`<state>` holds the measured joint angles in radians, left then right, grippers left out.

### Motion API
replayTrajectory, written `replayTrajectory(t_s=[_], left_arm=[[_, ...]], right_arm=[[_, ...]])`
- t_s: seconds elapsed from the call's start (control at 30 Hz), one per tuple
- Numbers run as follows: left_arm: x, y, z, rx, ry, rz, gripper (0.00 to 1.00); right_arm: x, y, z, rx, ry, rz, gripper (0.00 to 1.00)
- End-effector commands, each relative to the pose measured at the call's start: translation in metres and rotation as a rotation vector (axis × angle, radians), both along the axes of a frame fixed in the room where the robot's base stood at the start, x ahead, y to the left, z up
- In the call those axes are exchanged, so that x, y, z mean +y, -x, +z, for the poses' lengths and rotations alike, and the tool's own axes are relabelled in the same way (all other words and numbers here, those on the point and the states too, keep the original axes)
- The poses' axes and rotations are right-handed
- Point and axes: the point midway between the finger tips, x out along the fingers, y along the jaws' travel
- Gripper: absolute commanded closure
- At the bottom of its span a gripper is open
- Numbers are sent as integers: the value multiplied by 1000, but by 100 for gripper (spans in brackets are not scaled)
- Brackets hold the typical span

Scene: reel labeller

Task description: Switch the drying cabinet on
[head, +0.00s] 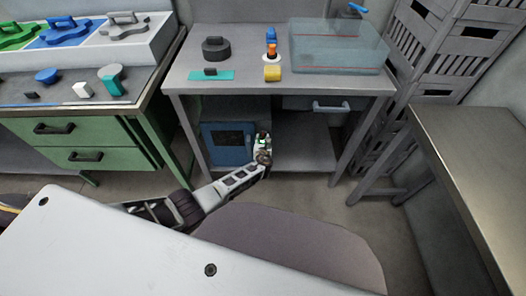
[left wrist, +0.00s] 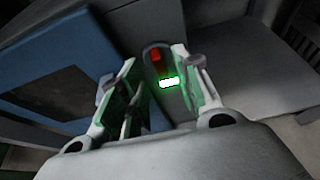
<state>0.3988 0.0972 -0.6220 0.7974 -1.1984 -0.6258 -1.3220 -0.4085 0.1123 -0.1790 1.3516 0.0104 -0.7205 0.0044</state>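The drying cabinet, a grey box with a blue door (head: 228,143), stands on the lower shelf of the grey table. In the left wrist view the blue door (left wrist: 75,70) fills the left side. A dark rounded switch panel beside the door carries a red part (left wrist: 156,57) and a brightly lit white-green part (left wrist: 169,83). My left gripper (head: 263,138) is at the cabinet's right front. In the left wrist view its fingers (left wrist: 153,90) are apart, with the panel showing between them and nothing held. I cannot tell whether a finger touches the panel. My right gripper is out of view.
The grey table (head: 350,87) above holds a clear bluish box (head: 338,45), a dark reel (head: 216,49) and small coloured items. A green drawer unit (head: 90,158) stands left. A grey bench (head: 480,140) and slatted crates (head: 440,50) stand right. The lower shelf's right part is clear.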

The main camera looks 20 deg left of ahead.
Motion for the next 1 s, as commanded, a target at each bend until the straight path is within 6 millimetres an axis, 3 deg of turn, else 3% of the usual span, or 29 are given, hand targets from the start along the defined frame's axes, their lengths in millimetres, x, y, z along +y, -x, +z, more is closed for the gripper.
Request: replayTrajectory(t_s=[1.0], left_arm=[[-16,54,22,1,1,-1,67]], right_arm=[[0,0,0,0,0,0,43]])
